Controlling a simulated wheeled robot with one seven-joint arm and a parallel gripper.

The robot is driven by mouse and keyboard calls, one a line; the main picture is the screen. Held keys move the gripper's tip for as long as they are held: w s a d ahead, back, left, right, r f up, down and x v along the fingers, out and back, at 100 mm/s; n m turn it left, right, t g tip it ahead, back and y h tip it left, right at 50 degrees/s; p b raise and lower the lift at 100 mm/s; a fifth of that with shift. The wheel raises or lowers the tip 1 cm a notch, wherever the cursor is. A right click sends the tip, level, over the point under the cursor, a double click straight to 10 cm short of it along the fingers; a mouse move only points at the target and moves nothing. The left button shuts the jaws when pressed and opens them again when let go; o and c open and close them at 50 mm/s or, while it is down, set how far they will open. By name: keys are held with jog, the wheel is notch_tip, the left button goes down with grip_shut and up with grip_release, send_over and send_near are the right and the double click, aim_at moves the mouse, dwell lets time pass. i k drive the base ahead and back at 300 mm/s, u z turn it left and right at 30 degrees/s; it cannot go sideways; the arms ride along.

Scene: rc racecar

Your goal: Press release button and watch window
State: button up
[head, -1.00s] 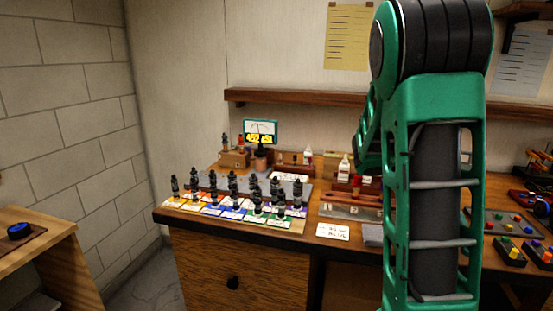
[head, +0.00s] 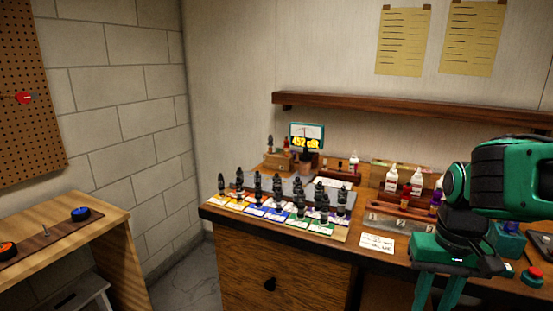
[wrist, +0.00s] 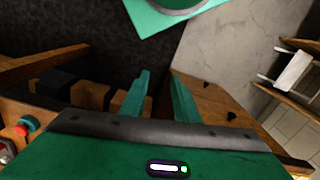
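A red button (head: 534,272) on a small green base sits at the right edge of the bench in the head view; it also shows at the left edge of the wrist view (wrist: 30,123). I cannot tell if this is the release button. A small display (head: 307,136) stands at the back of the bench, with a dial and yellow figures that seem to read 452 cSt. My gripper (head: 437,294) points down at the bench's front, left of the red button and apart from it. Its green fingers (wrist: 158,78) are apart and empty; their tips are cut off in the head view.
Several black-topped fittings stand on coloured cards (head: 285,218) at the bench's left. Bottles (head: 391,178) stand behind a metal strip. A low wooden bench (head: 110,225) at left carries a blue button (head: 80,213) and an orange button (head: 7,249). Grey floor lies between the benches.

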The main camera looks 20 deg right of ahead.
aim_at(535, 272)
jog(key=z, duration=1.6)
